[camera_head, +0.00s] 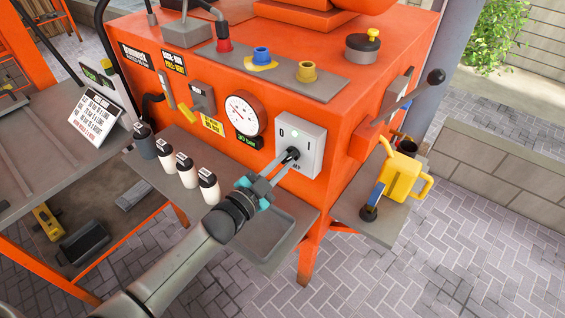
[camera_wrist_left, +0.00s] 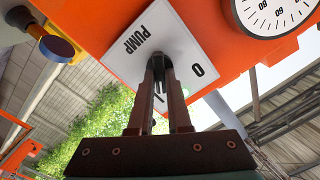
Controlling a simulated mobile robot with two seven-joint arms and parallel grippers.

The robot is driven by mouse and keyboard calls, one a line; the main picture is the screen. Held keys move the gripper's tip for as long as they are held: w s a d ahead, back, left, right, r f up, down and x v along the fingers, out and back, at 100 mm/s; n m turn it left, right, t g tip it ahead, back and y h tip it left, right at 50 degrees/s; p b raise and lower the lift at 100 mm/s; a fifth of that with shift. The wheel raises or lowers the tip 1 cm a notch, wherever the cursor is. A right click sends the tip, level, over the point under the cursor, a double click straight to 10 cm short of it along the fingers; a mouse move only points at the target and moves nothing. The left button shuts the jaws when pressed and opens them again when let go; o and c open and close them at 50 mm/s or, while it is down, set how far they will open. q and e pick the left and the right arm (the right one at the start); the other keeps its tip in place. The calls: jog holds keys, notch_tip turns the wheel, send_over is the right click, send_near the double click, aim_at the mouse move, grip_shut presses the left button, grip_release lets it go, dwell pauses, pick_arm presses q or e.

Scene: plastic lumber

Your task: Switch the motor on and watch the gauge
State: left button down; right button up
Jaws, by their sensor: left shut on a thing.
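The switch box (camera_head: 301,142) is a light grey plate on the front of the orange machine, with 0 and 1 marks and a small green light. In the left wrist view the plate (camera_wrist_left: 186,28) reads PUMP and 0. My left gripper (camera_head: 288,157) is shut on the dark switch knob (camera_head: 293,153) on this plate. The fingers hide most of the knob, so its exact turn is hard to tell. The round white gauge (camera_head: 243,113) sits left of the switch box; its needle is too small to read surely. My right gripper is not in view.
Several white bottles with dark caps (camera_head: 186,170) stand on the grey shelf left of my arm. A yellow jug (camera_head: 400,177) stands on a side shelf at right. A lever with a black knob (camera_head: 436,77) sticks out right. A sign (camera_head: 94,114) stands on the left bench.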

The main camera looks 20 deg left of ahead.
pick_arm(q)
jog(key=c, duration=0.9)
grip_release()
jog(key=shift+o, duration=0.2)
jog(key=shift+s, duration=0.1)
jog(key=v, duration=1.5)
jog(key=s+a+f+n+g+y+b, duration=0.1)
jog(key=s+f+n+g+y+b, duration=0.15)
jog(key=f, duration=0.85)
jog(key=s+a+f+n+g+y+b, duration=0.1)
jog(key=s+a+f+n+g+b, duration=0.15)
jog(key=f, duration=0.85)
jog(key=s+a+f+n+g+y+b, duration=0.15)
jog(key=s+f, duration=0.25)
jog(key=f, duration=0.6)
jog(key=s+d+f+n+g+b, duration=0.1)
jog(key=s+d+f+g+b, duration=0.1)
jog(key=s+f, duration=0.8)
jog(key=s+d+f+n+g+y+b, duration=0.1)
jog(key=s+d+f+g+b, duration=0.1)
jog(key=s+f+g, duration=0.5)
jog(key=s+d+f, duration=0.1)
jog(key=s+f, duration=0.1)
jog(key=s, duration=0.3)
jog(key=shift+s+d+f, duration=0.35)
jog(key=shift+d+f, duration=0.05)
